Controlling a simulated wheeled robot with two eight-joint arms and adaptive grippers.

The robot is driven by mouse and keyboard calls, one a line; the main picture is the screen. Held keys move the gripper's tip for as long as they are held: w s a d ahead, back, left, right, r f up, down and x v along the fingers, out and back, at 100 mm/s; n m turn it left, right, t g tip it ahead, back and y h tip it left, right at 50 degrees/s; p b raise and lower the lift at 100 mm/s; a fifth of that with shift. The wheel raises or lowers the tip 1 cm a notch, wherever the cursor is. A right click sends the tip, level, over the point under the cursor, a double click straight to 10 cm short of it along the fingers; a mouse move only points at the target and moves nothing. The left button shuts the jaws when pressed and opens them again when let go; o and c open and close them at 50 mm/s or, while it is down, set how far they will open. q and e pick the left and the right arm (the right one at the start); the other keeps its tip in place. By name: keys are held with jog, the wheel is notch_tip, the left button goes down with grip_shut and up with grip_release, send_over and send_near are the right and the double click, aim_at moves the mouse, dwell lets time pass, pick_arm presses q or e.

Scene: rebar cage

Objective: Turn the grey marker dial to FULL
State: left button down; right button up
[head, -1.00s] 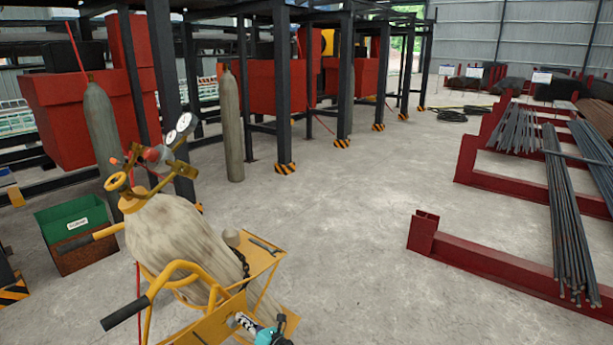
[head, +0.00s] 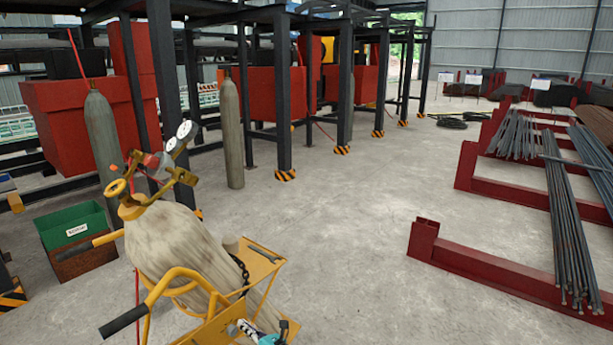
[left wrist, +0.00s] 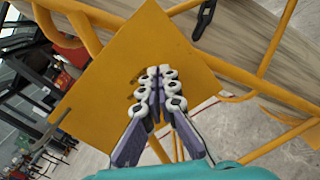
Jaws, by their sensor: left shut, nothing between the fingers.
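I cannot make out a grey marker dial with a FULL mark in either view. In the head view, a small grey round piece (head: 231,243) sits at the back of a yellow tray (head: 262,275) on a gas-bottle cart, beside a wrench (head: 265,254). Two white-faced gauges (head: 187,131) top the regulator on the tilted bottle (head: 170,245). My left gripper (head: 246,328) is low in the head view, by the cart. In the left wrist view its fingers (left wrist: 158,74) are shut and empty in front of a yellow plate (left wrist: 150,35); I cannot tell whether they touch it. My right gripper is not in view.
The cart's yellow frame and black-gripped handles (head: 125,318) stand close around my left gripper. A chain (head: 241,270) hangs by the bottle. A green bin (head: 75,235) stands at the left. Red racks with rebar (head: 490,270) are at the right. The floor between is clear.

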pick_arm(q)
jog(key=v, duration=0.5)
jog(key=shift+s+d, duration=0.2)
jog(key=shift+d, duration=0.05)
jog(key=s+a+r+n+g+h, duration=0.1)
jog(key=a+r+n+g+h, duration=0.2)
jog(key=r+n, duration=0.65)
jog(key=s+a+r+n+h, duration=0.3)
jog(key=s+r+n+h, duration=0.15)
jog(key=s+r, duration=0.5)
jog(key=s+d+n+h, duration=0.2)
jog(key=s+n, duration=0.6)
jog(key=s, duration=0.5)
jog(key=s+d+r+n+h, duration=0.1)
jog(key=s+n+h, duration=0.3)
jog(key=s+n, duration=0.5)
jog(key=s+d, duration=0.1)
jog(key=s, duration=0.4)
jog(key=shift+d+r+n+g+h, duration=0.3)
jog(key=shift+r+g+h, duration=0.05)
jog(key=shift+g, duration=0.05)
